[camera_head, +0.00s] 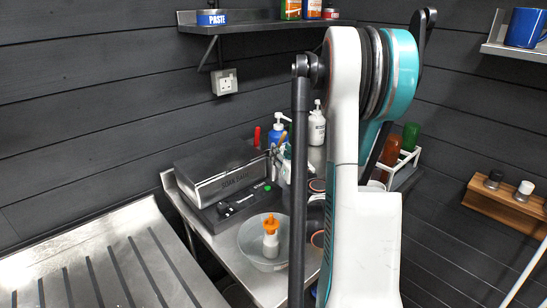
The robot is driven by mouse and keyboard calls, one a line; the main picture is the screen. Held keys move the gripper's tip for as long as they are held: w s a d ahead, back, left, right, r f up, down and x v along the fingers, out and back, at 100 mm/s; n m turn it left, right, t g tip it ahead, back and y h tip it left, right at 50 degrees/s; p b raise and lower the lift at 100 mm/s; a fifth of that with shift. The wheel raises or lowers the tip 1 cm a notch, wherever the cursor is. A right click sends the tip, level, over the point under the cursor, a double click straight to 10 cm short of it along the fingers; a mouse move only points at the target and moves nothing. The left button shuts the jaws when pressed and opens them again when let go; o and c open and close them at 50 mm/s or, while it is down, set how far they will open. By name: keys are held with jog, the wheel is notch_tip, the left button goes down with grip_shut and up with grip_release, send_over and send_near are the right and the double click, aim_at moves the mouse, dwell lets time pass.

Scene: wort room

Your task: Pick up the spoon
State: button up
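I cannot make out a spoon for certain. Some thin upright handles, one wooden-looking, stand in a cluster (281,150) behind the lidded metal box, too small to tell whether one is a spoon. A small black item (240,203) lies on the dark base in front of the box; its kind is unclear. My white and teal arm stands across the middle of the view and hides much of the steel table's right side. My gripper is not in view.
The steel table (216,262) holds a lidded metal box (215,172), a clear bowl (252,259) with an orange-topped bottle (271,236) in or behind it, and pump bottles (317,127). A ribbed steel drainer (88,262) is at left. Wall shelves (262,27) hang above.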

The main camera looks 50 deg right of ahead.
aim_at(279, 147)
jog(key=b+x, duration=0.1)
jog(key=x, duration=0.3)
jog(key=shift+d, duration=0.35)
grip_shut()
